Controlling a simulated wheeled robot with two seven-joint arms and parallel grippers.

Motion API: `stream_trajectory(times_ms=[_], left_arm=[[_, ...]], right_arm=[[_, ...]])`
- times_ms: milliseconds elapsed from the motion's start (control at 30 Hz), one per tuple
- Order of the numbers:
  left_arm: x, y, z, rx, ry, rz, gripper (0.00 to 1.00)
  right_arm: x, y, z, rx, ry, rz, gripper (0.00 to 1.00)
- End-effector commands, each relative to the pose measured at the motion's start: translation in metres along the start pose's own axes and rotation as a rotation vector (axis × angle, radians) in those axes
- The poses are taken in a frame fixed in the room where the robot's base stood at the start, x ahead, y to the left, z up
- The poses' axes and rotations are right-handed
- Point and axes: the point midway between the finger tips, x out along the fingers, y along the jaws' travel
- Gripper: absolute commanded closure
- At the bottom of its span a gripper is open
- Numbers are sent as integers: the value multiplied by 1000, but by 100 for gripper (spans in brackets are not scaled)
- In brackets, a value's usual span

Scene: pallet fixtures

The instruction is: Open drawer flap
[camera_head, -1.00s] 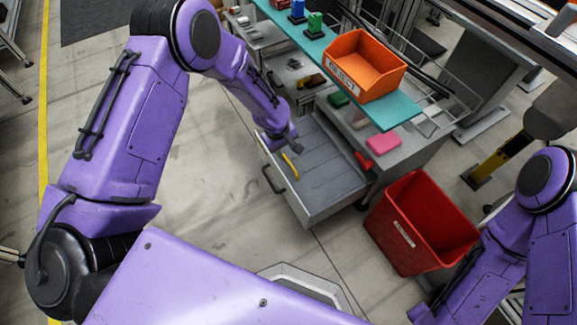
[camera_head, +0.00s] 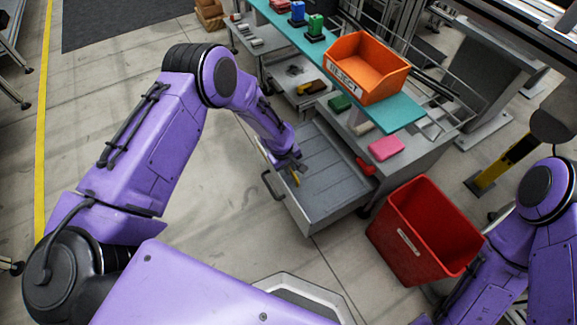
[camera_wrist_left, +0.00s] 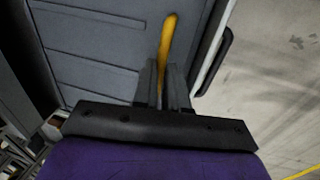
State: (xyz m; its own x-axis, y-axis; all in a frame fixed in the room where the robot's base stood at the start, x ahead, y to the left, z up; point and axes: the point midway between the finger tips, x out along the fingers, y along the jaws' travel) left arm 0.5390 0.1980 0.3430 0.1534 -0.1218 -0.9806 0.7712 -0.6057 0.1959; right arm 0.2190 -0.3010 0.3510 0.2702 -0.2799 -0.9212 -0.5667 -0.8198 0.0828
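A grey drawer (camera_head: 335,170) stands pulled out from the workbench, with a black handle (camera_head: 271,186) on its front; the handle also shows in the left wrist view (camera_wrist_left: 212,62). A thin yellow object (camera_head: 296,180) is in the drawer close to its front wall. My left gripper (camera_head: 294,163) points down into the drawer over this object and hides part of it. In the left wrist view the yellow object (camera_wrist_left: 169,35) runs between the two close-set fingers (camera_wrist_left: 164,85). Whether they press on it is unclear. My right gripper does not show.
A red bin (camera_head: 410,245) stands on the floor right of the drawer. Above, a teal shelf (camera_head: 402,112) carries an orange bin (camera_head: 367,70) and small blue and green items. A pink block (camera_head: 386,148) lies on the bench top. The floor left of the drawer is clear.

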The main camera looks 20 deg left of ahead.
Motion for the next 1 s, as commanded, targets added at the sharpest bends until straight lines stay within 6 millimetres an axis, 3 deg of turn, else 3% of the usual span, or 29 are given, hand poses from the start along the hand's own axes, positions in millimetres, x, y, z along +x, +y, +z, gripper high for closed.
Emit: stream_trajectory(times_ms=[167, 367, 700, 1000], left_arm=[[-4, 2, -1, -1, 2, 0, 100], [-23, 12, 0, 0, 3, 2, 100], [-67, 49, 0, 0, 4, 5, 100], [-89, 81, 0, -2, 3, 5, 100]], right_arm=[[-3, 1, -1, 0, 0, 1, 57], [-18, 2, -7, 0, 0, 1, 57], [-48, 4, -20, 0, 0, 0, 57], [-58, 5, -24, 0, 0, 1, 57]])
